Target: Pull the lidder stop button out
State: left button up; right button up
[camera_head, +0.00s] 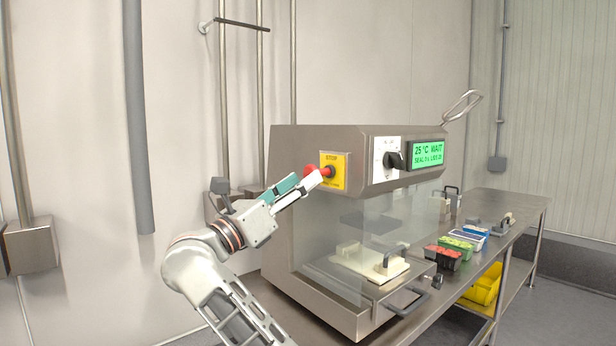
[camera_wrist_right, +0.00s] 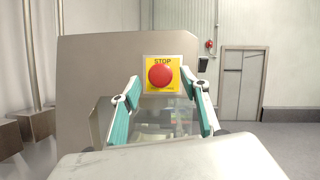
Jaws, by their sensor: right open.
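The lidder stop button is a red mushroom button (camera_head: 327,171) on a yellow plate marked STOP (camera_head: 341,160), on the side of the steel lidder (camera_head: 335,141). In the right wrist view the red button (camera_wrist_right: 161,75) is near the picture centre, ahead of the fingers. My right gripper (camera_head: 303,184) is at the button in the head view. It is open, and in the wrist view its two teal-backed fingers (camera_wrist_right: 160,80) stand to the left and right of the button. I cannot tell whether either finger touches it. My left gripper is not in view.
A black rotary knob (camera_head: 395,160) and a green display (camera_head: 428,153) reading 25 °C and WAIT are on the lidder's front. A steel table (camera_head: 500,207) carries several coloured trays, with a yellow bin (camera_head: 484,287) below. Pipes run up the wall behind my arm.

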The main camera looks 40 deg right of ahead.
jog(key=v, duration=0.8)
jog(key=shift+a, duration=0.2)
